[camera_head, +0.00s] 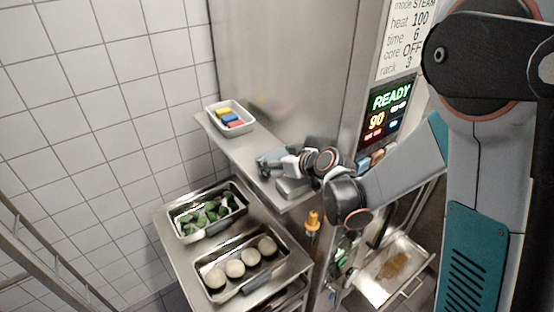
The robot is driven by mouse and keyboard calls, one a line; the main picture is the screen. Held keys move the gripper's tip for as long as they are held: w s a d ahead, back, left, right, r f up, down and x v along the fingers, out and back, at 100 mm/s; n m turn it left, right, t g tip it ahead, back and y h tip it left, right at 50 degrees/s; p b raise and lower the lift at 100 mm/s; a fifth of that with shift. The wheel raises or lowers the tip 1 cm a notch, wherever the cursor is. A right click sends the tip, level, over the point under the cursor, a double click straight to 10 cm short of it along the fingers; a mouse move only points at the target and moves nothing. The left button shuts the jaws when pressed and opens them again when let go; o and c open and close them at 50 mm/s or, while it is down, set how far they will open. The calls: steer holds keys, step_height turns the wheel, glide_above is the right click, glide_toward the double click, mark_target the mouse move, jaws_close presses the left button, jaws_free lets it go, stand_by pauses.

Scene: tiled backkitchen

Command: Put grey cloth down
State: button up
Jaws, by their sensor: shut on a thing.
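My gripper (270,163) is low over the right end of the steel shelf (240,150), its arm reaching in from the right. It is shut on the grey cloth (292,188), which shows as a small grey shape just below the gripper at the shelf's front end. The gripper and wrist hide part of the cloth. I cannot tell whether the cloth touches the shelf.
A white tray (248,126) with coloured blocks stands at the shelf's far left end. Below are a pan of green pieces (243,184) and a pan of round pale pieces (284,236). A lit display (391,108) reads READY. Another tray (412,246) sits lower right.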

steer(key=o, duration=1)
steer(key=shift+c, duration=0.2)
steer(key=shift+r, duration=0.1)
steer(key=v, duration=1.1)
steer(key=shift+s+d+b, duration=0.2)
steer(key=shift+s+b, duration=0.1)
steer(key=shift+s+d+r, duration=0.15)
steer(key=shift+s+r, duration=0.2)
steer(key=shift+s, duration=0.2)
steer(key=s+d+r+m+g+h, duration=0.1)
steer(key=s+d+m+h, duration=0.1)
steer(key=s+d, duration=0.2)
steer(key=s+d+r+m+g+h, duration=0.1)
steer(key=s+d, duration=0.3)
steer(key=s, duration=0.6)
steer(key=s+d+r+m+h, duration=0.1)
steer(key=s+d+m+h, duration=0.2)
steer(key=s, duration=0.4)
steer(key=shift+s+d+m+g+h, duration=0.2)
steer(key=shift+d+m+g+h, duration=0.2)
steer(key=shift+m+h, duration=0.2)
steer(key=shift+f, duration=0.1)
